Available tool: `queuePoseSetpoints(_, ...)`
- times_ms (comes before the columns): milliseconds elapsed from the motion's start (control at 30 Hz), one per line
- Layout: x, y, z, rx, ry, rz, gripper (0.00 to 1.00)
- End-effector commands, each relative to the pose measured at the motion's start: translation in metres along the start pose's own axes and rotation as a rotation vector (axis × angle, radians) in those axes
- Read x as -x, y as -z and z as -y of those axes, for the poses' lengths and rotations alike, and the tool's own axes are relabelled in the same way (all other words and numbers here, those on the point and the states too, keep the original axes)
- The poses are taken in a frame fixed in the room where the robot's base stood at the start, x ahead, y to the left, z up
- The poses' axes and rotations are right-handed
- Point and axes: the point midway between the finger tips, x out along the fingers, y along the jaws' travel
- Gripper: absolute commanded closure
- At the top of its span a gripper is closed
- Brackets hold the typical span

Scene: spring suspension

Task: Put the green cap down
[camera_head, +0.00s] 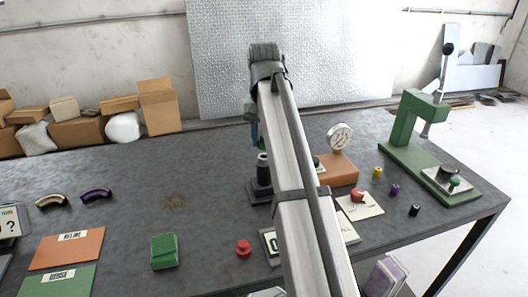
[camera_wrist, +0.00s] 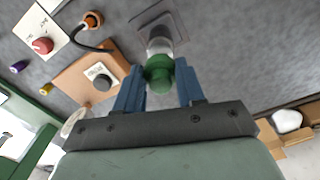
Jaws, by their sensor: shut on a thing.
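My gripper (camera_wrist: 160,88) has two blue fingers and is shut on the green cap (camera_wrist: 159,72), which sits between them in the wrist view. Just beyond the cap is a cylinder with a pale top (camera_wrist: 160,42) on a dark square base; whether the cap touches it I cannot tell. In the head view this dark post stand (camera_head: 262,178) is directly below my gripper, partly hidden by my arm. A bit of the blue fingers (camera_head: 254,134) shows there, left of my arm.
A green press (camera_head: 408,125) stands at the right, and a dial gauge (camera_head: 340,137) on an orange block behind my arm. A red knob (camera_head: 243,249) and green block (camera_head: 164,251) lie in front. Orange (camera_head: 68,249) and green mats lie front left.

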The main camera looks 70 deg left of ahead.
Motion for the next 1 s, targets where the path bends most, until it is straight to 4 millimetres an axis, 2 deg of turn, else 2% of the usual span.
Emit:
queuePoseSetpoints(300, -0.027, -0.001, 0.000, 0.007, 0.000, 0.001, 0.90)
queuePoseSetpoints(733, -0.032, -0.001, 0.000, 0.007, 0.000, 0.000, 0.90)
queuePoseSetpoints(767, -0.032, -0.001, 0.000, 0.007, 0.000, 0.000, 0.59)
queuePoseSetpoints(1000, -0.031, -0.001, 0.000, 0.007, 0.000, 0.000, 0.36)
